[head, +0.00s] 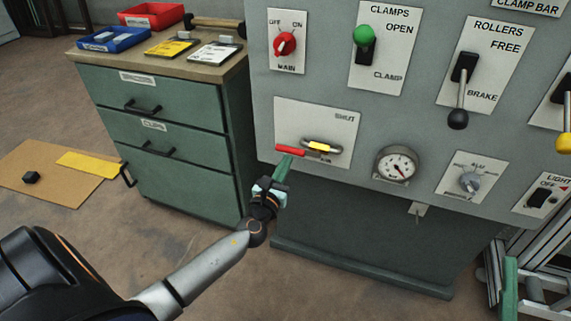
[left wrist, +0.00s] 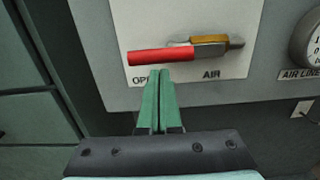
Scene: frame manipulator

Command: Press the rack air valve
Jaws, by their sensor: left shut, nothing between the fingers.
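The air valve (head: 322,146) is on a white plate on the grey panel, with a red handle (head: 291,150) reaching out to the left. The plate reads SHUT at its upper right, and in the left wrist view OPEN, partly hidden, and AIR along its bottom. In that view the red handle (left wrist: 160,56) lies nearly level. My left gripper (head: 284,162) is shut and empty, its green fingers pointing up at the handle from just below. In the left wrist view the fingertips (left wrist: 158,73) are just under the handle; I cannot tell whether they touch.
A pressure gauge (head: 396,164) and a rotary knob (head: 470,183) sit right of the valve. Above are a red main switch (head: 285,44), a clamp lever (head: 365,45) and a roller lever (head: 460,90). A green drawer cabinet (head: 160,120) stands to the left.

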